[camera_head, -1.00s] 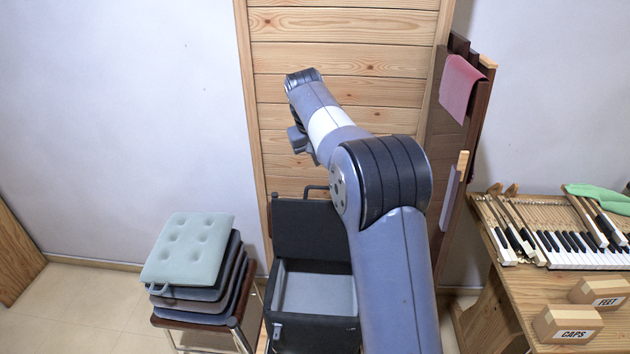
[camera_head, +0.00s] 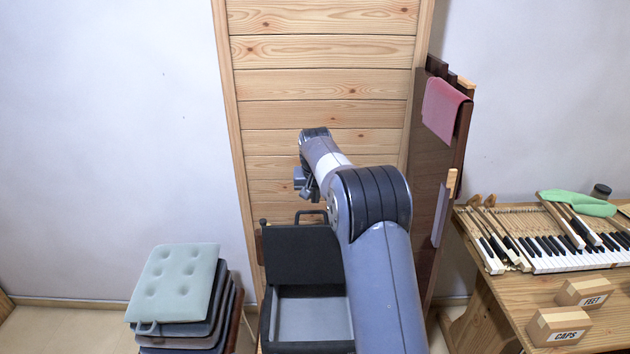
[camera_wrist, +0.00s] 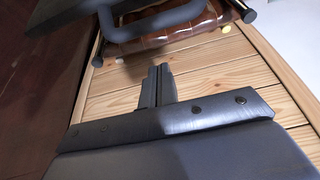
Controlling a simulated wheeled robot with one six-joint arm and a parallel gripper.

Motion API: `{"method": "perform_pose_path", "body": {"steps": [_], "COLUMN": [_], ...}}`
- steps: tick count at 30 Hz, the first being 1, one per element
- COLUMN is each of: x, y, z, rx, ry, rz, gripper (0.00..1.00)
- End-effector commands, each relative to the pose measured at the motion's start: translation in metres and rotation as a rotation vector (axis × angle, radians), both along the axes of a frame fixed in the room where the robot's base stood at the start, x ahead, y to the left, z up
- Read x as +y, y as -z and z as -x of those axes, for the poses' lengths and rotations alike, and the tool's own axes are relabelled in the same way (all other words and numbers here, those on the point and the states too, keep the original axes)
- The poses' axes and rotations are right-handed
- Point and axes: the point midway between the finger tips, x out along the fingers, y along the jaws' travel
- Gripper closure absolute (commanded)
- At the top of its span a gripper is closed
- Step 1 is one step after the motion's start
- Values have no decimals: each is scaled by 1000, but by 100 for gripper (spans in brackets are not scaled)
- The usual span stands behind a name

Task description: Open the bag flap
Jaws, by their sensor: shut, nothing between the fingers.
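The dark bag (camera_head: 267,325) stands open at the lower middle of the head view, with a pale grey inside. Its dark flap (camera_head: 300,256) is raised at the back of the opening. In the wrist view a dark strip with several round snaps (camera_wrist: 200,112), apparently the flap's edge, crosses the lower part above a smooth grey panel. My gripper (camera_wrist: 160,70) is shut and empty, its fingers showing just beyond this strip, over wood planks. The strip seems to cover the fingers' lower part; contact cannot be told. In the head view my arm hides the bag's right side.
A stack of cushions (camera_head: 178,283) stands left of the bag. A plank panel (camera_head: 320,85) rises behind it. At right, a wooden table (camera_head: 520,307) bears piano keys (camera_head: 570,248) and labelled boxes (camera_head: 560,325). A dark handle bar (camera_wrist: 155,22) crosses the wrist view's top.

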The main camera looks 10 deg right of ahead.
Motion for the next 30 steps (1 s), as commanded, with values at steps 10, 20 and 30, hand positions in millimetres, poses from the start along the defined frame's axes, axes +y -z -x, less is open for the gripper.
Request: {"method": "perform_pose_path", "body": {"steps": [10, 20, 30], "x": [7, 8, 10], "y": [-6, -5, -6], "z": [32, 38, 47], "rx": [-4, -5, -6], "ry": [0, 0, -1], "rz": [0, 0, 1], "gripper": [100, 100, 100]}}
